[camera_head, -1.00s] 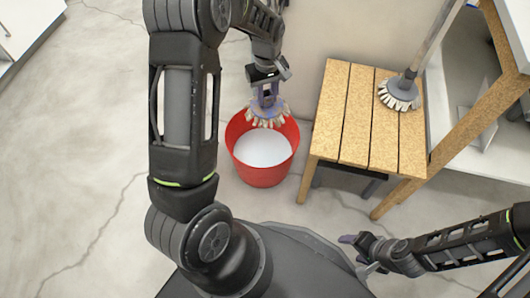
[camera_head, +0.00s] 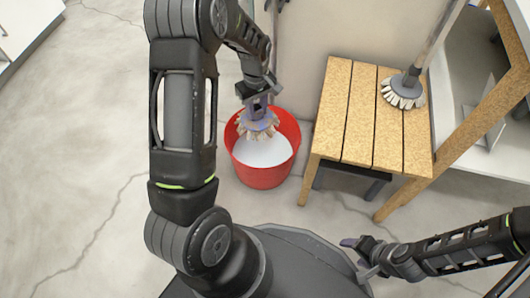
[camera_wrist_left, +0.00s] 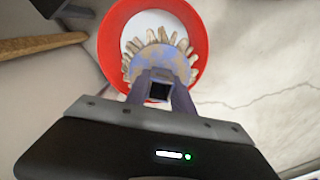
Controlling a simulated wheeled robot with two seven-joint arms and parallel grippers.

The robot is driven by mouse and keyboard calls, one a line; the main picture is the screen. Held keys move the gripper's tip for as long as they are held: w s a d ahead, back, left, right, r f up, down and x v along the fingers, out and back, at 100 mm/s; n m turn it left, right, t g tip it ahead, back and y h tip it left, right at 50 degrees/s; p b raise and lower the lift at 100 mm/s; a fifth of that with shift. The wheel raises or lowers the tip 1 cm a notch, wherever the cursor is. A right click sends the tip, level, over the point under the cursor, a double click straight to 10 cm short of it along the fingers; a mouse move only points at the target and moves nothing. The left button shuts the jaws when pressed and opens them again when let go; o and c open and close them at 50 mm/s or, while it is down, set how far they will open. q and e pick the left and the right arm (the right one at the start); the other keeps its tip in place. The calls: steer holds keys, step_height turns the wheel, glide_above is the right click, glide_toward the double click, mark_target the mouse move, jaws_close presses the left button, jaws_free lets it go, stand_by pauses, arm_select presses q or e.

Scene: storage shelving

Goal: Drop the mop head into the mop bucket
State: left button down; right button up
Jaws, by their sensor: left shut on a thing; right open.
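The red mop bucket (camera_head: 264,176) stands on the floor left of the wooden bench, with a white inside. My left gripper (camera_head: 258,112) is shut on the mop head (camera_head: 258,128), a round purple-grey piece with a fringe of beige strands. The mop head is over the back left part of the bucket opening. In the left wrist view the bucket rim (camera_wrist_left: 201,45) surrounds the mop head (camera_wrist_left: 158,62), with the fringe pointing away from the gripper (camera_wrist_left: 160,92). Whether it touches the bucket is unclear. My right gripper (camera_head: 358,258) is open and empty at the lower right.
A slatted wooden bench (camera_head: 350,115) stands right of the bucket. Another brush-like mop (camera_head: 403,91) with a long handle rests on it. A white shelf with a wooden frame (camera_head: 470,130) is at the right. The floor at the left is clear.

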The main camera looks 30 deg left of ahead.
arm_select(q)
steer(key=shift+f+b, duration=0.85)
steer(key=shift+f, duration=0.6)
steer(key=c, duration=1)
jaws_free()
step_height(320, 180, up, 8)
steer(key=p, duration=0.3)
